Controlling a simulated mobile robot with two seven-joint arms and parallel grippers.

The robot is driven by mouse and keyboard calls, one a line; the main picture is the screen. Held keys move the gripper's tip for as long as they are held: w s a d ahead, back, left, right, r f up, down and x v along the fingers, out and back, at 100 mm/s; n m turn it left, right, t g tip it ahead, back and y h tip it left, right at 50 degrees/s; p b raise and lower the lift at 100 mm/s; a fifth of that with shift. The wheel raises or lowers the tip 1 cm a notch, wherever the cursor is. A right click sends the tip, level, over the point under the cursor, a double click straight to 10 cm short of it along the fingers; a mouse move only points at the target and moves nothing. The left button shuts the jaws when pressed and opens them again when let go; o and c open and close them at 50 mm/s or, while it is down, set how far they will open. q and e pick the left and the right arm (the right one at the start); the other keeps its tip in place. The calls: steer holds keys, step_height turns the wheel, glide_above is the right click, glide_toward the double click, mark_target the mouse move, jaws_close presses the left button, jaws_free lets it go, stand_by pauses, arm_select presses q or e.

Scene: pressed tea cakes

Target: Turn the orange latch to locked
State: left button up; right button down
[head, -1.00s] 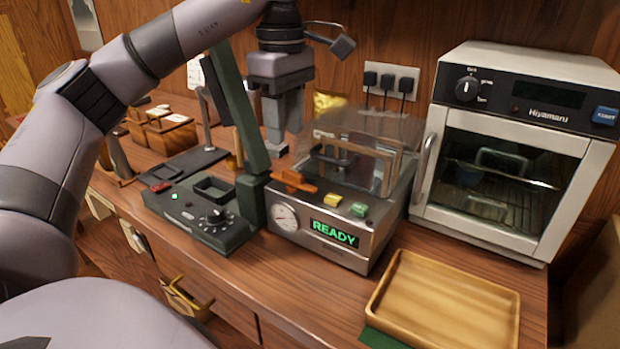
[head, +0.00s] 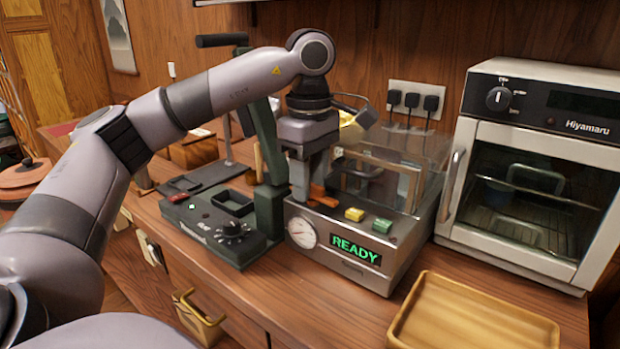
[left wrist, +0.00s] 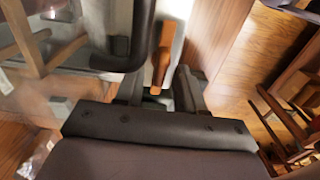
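The orange latch (head: 322,197) is a small bar at the back left of the top of the steel machine (head: 345,228), whose display reads READY. My left gripper (head: 303,195) points down at the latch and hides its left part in the head view. In the left wrist view the latch (left wrist: 162,60) runs lengthwise, with its near end in the gap between the fingers of my left gripper (left wrist: 161,92). The fingers are apart; whether either touches the latch I cannot tell. My right gripper is in neither view.
A clear-lidded chamber (head: 400,160) stands behind the latch. A dark green press (head: 225,225) is close on the left, its column beside my gripper. A white oven (head: 525,175) stands right, and a wooden tray (head: 475,318) lies in front.

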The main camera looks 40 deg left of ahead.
arm_select(q)
jaws_close()
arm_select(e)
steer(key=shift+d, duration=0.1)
